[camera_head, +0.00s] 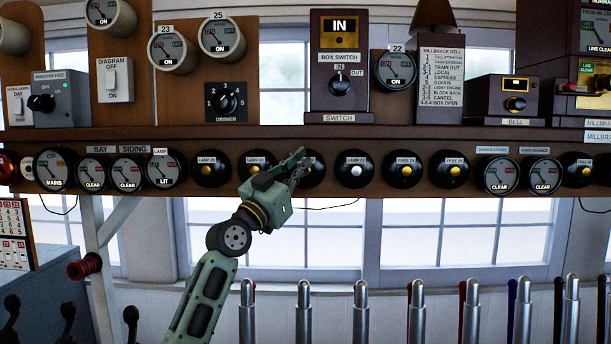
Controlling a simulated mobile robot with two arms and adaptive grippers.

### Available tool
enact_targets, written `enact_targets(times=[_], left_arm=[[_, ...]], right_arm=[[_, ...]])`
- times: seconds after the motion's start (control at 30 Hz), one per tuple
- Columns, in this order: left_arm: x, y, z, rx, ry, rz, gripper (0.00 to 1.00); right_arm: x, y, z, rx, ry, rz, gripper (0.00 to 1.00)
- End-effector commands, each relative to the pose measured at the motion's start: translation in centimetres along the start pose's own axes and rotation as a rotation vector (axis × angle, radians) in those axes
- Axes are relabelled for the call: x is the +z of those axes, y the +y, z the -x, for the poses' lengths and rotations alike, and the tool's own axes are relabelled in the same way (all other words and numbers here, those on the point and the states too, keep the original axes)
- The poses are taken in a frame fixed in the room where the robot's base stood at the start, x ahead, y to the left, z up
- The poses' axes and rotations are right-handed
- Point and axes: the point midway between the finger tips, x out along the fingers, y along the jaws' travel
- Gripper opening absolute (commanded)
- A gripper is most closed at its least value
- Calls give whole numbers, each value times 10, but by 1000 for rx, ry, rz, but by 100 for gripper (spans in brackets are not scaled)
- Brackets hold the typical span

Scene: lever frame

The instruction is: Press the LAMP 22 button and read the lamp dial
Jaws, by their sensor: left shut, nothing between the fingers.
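A row of round black buttons runs along the shelf front. The button taken to be LAMP 22 by its place in the row (317,174) is partly hidden behind my left gripper (299,155), and its label is mostly covered. My left gripper is shut and empty, its fingertips over the left part of that button; I cannot tell whether they touch it. The lamp dial (166,169), under a small LAMP label, shows the word LIT. My right gripper is not in view.
A LAMP 23 button (356,169) with a white centre sits just right. Another button (257,164) sits close on the left, beside my gripper. Several upright levers (417,310) stand below. Above the shelf are a box switch (339,80) and a dial marked 22 (396,69).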

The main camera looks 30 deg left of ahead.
Motion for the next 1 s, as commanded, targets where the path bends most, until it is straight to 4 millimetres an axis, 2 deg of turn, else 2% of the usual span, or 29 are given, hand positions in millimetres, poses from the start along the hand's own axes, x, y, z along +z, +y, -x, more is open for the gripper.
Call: enact_targets(times=[1.0], left_arm=[[4,-4,-5,0,0,-1,0]], right_arm=[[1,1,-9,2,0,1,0]])
